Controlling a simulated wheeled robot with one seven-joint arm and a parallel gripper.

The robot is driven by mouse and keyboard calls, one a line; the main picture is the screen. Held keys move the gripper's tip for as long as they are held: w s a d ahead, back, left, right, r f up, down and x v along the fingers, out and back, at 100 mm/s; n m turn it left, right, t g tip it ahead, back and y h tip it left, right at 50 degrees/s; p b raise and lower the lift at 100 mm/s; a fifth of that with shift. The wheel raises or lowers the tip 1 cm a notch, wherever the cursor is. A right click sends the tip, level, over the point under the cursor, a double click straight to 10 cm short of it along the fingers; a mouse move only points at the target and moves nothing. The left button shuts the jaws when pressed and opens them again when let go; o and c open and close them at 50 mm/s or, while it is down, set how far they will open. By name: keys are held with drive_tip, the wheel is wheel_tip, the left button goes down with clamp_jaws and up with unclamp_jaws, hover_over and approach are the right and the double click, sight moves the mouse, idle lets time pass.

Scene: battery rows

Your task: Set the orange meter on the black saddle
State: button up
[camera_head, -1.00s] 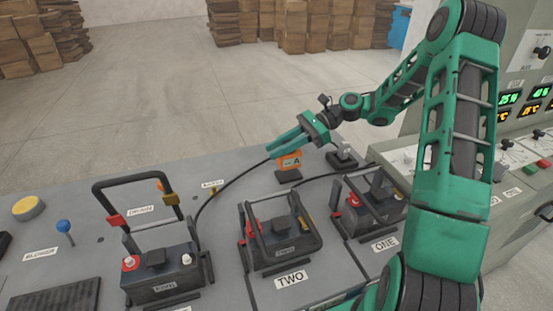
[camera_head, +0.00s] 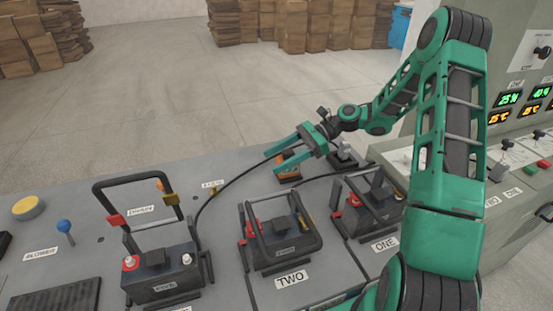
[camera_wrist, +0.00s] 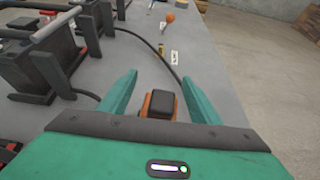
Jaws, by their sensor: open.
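The orange meter (camera_head: 287,167) stands near the far edge of the grey bench, over a dark base (camera_head: 290,179). My gripper (camera_head: 272,161) is open above it, and its fingers hide much of it in the head view. In the wrist view the meter (camera_wrist: 158,104) shows as an orange body with a black top, between the open fingers (camera_wrist: 160,82). I see no contact; how far down the fingers reach beside it is hard to tell. I cannot tell for certain which dark part is the black saddle.
Three black batteries with raised handles stand along the bench, including TWO (camera_head: 283,240) and ONE (camera_head: 368,203). A black cable (camera_head: 232,180) curves close to the meter. A small grey-and-black fixture (camera_head: 343,156) is right of the meter. A control console (camera_head: 520,150) bounds the right.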

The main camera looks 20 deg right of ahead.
drive_tip(key=v, duration=1.2)
